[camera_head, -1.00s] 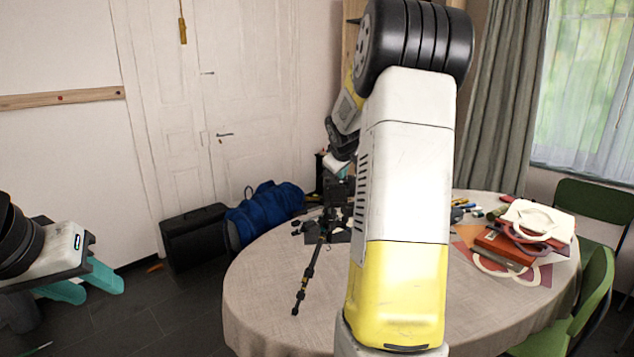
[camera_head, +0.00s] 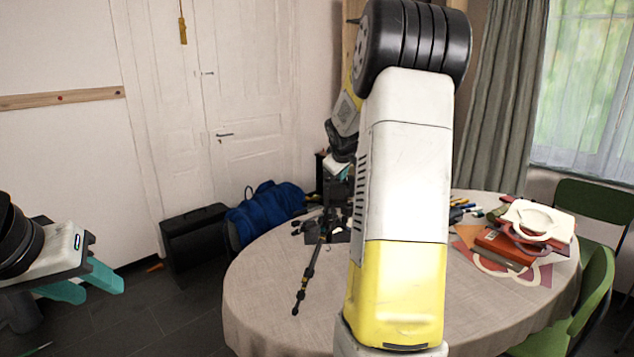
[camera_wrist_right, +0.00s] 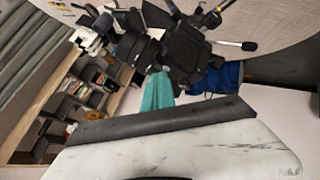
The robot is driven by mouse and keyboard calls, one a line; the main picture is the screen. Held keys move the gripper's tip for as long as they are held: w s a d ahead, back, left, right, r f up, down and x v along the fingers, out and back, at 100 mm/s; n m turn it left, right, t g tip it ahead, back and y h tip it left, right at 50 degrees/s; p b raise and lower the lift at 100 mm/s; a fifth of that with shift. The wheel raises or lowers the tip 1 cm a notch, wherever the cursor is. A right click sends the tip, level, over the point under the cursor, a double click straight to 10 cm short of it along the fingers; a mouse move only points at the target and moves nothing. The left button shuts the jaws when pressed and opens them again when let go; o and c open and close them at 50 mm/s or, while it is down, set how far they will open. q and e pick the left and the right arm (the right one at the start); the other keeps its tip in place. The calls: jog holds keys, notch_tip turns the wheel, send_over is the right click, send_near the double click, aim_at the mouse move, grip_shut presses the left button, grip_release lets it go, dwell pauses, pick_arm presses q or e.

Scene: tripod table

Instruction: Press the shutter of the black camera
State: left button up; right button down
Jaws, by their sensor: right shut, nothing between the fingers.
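The black camera (camera_head: 338,192) sits on a tripod (camera_head: 309,270) on the round table; my right arm hides part of it. In the right wrist view the dark camera body (camera_wrist_right: 187,50) is at upper centre, just beyond my fingertips. My right gripper (camera_head: 342,172) is at the top of the camera in the head view, mostly behind my arm. Its teal fingers (camera_wrist_right: 158,88) are shut with nothing between them. I cannot tell whether they touch the camera or where the shutter is. My left gripper (camera_head: 92,285) is open and empty, away from the table at the left.
The round table (camera_head: 262,290) has a light cloth. Books (camera_head: 505,248) and a white bag (camera_head: 538,218) lie on its right side. A blue bag (camera_head: 265,210) and a black case (camera_head: 195,238) stand behind it at left. Green chairs (camera_head: 590,300) are at the right.

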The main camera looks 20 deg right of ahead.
jog(key=shift+r, duration=0.7)
jog(key=shift+r, duration=2.5)
